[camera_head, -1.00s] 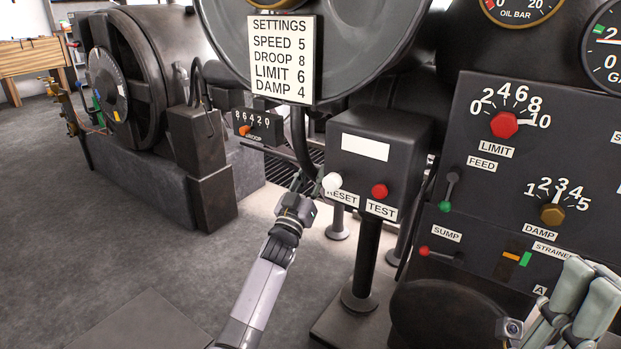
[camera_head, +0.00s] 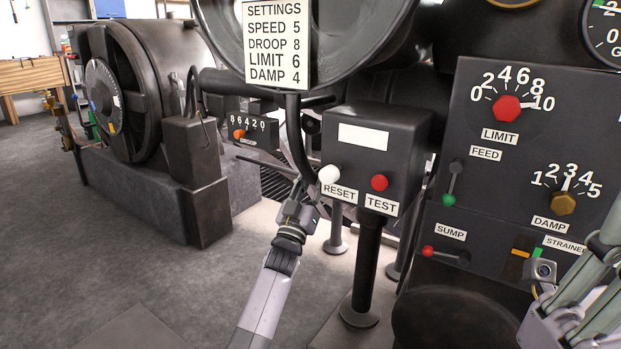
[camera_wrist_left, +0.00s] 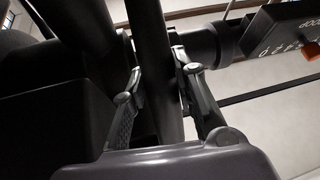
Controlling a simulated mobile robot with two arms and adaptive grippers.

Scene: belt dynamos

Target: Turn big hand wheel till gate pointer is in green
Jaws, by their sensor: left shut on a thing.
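My left gripper (camera_head: 306,190) is below and left of the RESET and TEST box. In the left wrist view its fingers (camera_wrist_left: 158,68) are shut on a dark round bar (camera_wrist_left: 158,60). This looks like the dark curved bar (camera_head: 296,135) in the head view; I cannot tell whether it is the hand wheel's rim. A large dark round rim (camera_head: 350,78) stands above, behind the settings card. The gauge (camera_head: 610,30) at the upper right is cut off; a bit of green shows, but its pointer cannot be read. My right gripper (camera_head: 606,243) is at the right edge, partly cut off, its opening unclear.
The RESET and TEST box (camera_head: 375,150) stands on a post close to my left gripper, with a white knob (camera_head: 329,174) and red button (camera_head: 379,183). A control panel (camera_head: 480,190) fills the right. Open floor (camera_head: 120,260) lies at left.

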